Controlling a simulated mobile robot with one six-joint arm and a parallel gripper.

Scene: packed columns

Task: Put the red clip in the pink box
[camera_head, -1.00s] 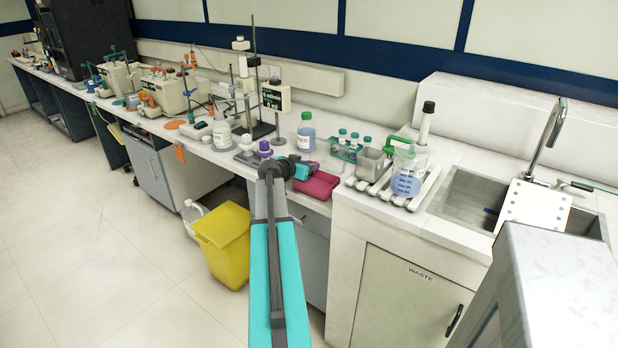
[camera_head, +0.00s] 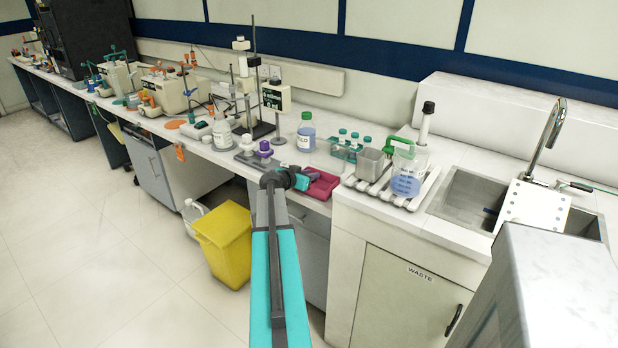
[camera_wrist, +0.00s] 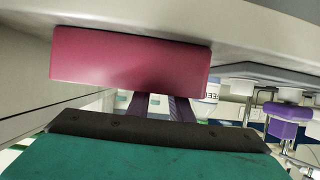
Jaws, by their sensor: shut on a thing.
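The pink box (camera_head: 322,191) sits at the front edge of the bench, left of the sink cabinet. Its top shows a rim and a darker recessed inside. My gripper (camera_head: 303,180) is at the left side of the box and points right, over or beside its near-left part. In the wrist view the side of the box (camera_wrist: 130,60) fills the upper middle, and my gripper (camera_wrist: 165,106) reaches in close to its edge. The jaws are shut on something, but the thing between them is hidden. I cannot make out the red clip in either view.
A purple-capped item (camera_head: 264,150) stands just left of the box. A blue-liquid bottle (camera_head: 306,132) and a teal-capped tube rack (camera_head: 345,150) stand behind. A white rack (camera_head: 385,188) with a beaker is to the right. A yellow bin (camera_head: 225,245) stands on the floor below.

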